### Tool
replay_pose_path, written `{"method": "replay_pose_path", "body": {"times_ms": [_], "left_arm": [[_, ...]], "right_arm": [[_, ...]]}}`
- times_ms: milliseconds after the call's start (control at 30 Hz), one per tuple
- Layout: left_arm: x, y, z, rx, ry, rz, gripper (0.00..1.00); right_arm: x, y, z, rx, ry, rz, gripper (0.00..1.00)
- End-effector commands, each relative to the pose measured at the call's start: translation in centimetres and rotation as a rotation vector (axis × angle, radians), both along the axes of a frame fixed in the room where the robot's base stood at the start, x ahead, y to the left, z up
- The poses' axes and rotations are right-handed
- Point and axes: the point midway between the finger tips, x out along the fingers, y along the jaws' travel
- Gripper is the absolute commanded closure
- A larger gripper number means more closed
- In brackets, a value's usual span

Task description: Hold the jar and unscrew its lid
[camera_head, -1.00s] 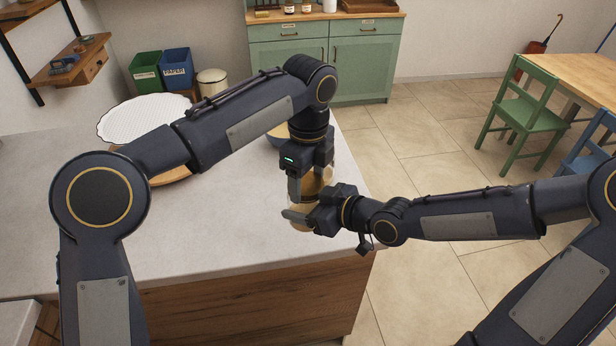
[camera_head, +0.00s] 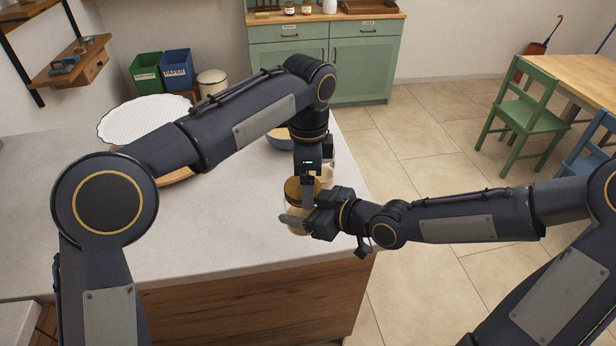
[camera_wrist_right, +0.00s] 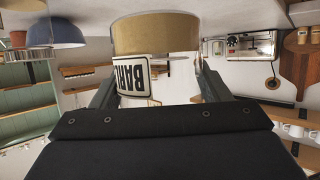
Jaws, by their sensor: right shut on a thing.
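The glass jar (camera_head: 292,220) stands near the counter's front right corner, with tan contents low inside and a golden-brown lid (camera_head: 293,189) on top. My right gripper (camera_head: 297,222) reaches in from the right and is shut on the jar's body. The right wrist view is upside down; it shows the jar's tan contents (camera_wrist_right: 155,34) and a "BARL" label (camera_wrist_right: 133,74) between its fingers. My left gripper (camera_head: 306,190) points down at the lid from above, one finger in front of it. Its other finger is hidden, so its grip on the lid is unclear.
A blue bowl (camera_head: 279,142) sits on the counter behind my left wrist. A white fluted dish (camera_head: 135,120) lies farther left, partly behind my left arm. The counter (camera_head: 225,235) left of the jar is clear. Its front right edge is close to the jar.

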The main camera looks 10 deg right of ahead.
Motion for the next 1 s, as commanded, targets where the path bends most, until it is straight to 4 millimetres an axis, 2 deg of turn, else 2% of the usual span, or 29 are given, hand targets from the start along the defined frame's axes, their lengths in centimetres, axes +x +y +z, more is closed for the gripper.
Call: {"method": "replay_pose_path", "body": {"times_ms": [400, 700, 867, 1000], "left_arm": [[0.0, 0.0, 0.2, 0.001, 0.001, -0.002, 0.14], [-0.1, -0.1, 3.8, 0.0, 0.001, -0.003, 0.14], [-0.2, 0.0, 4.6, 0.002, 0.004, -0.011, 0.16], [-0.4, 0.1, 5.4, 0.0, 0.005, -0.138, 0.16]], "right_arm": [[0.1, -0.2, 0.0, 0.002, 0.002, -0.008, 0.94], [0.2, -0.3, 0.0, 0.003, 0.003, -0.01, 0.94], [0.2, -0.3, 0.0, 0.004, 0.002, -0.011, 0.94], [0.2, -0.3, 0.0, 0.004, 0.002, -0.011, 0.94]]}}
